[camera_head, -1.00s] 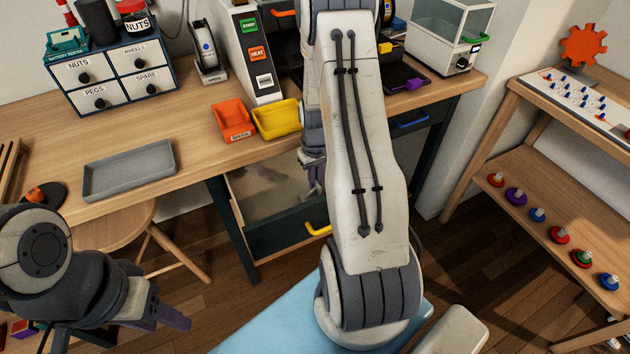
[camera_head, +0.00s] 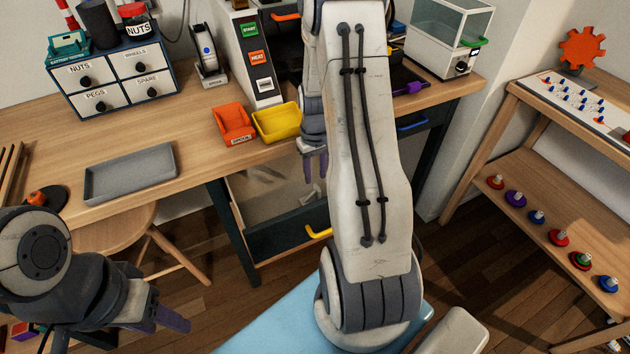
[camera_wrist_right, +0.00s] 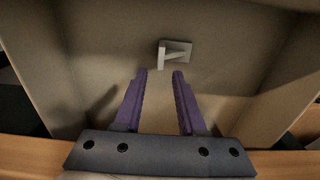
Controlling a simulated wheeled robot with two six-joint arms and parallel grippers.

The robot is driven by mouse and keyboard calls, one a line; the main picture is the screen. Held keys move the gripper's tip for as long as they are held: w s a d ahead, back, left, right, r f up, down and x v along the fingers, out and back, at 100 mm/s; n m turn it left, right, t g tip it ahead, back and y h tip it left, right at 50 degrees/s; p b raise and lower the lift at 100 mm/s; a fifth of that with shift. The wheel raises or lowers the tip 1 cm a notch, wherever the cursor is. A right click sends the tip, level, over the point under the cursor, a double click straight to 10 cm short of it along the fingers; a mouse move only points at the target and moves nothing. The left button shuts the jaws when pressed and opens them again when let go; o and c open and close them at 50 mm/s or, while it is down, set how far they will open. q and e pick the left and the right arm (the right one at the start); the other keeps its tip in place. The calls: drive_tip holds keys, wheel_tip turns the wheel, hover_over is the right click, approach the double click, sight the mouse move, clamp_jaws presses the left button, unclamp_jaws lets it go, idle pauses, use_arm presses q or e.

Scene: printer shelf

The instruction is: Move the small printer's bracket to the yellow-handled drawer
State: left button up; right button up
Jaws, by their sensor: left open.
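The yellow-handled drawer (camera_head: 275,237) is pulled out under the desk, its yellow handle (camera_head: 319,232) on the front. In the right wrist view, a small grey angled bracket (camera_wrist_right: 174,52) lies on the drawer floor. My right gripper (camera_wrist_right: 160,74) is open and empty above the drawer, with the bracket just beyond its fingertips and apart from them. In the head view, the right gripper (camera_head: 316,181) hangs over the drawer's back right part. My left gripper (camera_head: 183,322) is open, low at the lower left, away from the drawer. My right arm hides much of the printer area.
Orange (camera_head: 233,123) and yellow (camera_head: 277,121) bins and a grey tray (camera_head: 130,173) stand on the desk. A blue-handled drawer (camera_head: 412,124) is to the right. A stool (camera_head: 150,225) stands at left. The desk's front edge borders the open drawer.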

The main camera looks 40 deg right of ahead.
sight(315, 184)
wheel_tip(315, 184, up, 8)
drive_tip(key=f, duration=0.1)
drive_tip(key=s+a+r+n, duration=0.2)
drive_tip(key=a+r+n, duration=0.15)
drive_tip(key=a, duration=0.75)
drive_tip(key=s+a+r+n, duration=0.2)
drive_tip(key=a+r, duration=0.2)
drive_tip(key=a, duration=0.8)
drive_tip(key=s+a+r+n, duration=0.1)
drive_tip(key=s+a+n, duration=0.1)
drive_tip(key=s+a, duration=0.3)
drive_tip(key=s+a+r+n+y, duration=0.1)
drive_tip(key=s+a+n, duration=0.1)
drive_tip(key=s+a, duration=0.3)
drive_tip(key=s, duration=0.4)
drive_tip(key=shift+s+r+p, duration=0.25)
drive_tip(key=shift+s+p, duration=0.05)
drive_tip(key=shift+s, duration=0.05)
drive_tip(key=shift+r, duration=0.15)
wheel_tip(315, 184, up, 8)
drive_tip(key=p, duration=0.8)
drive_tip(key=shift+r+p, duration=0.25)
drive_tip(key=shift+p, duration=0.1)
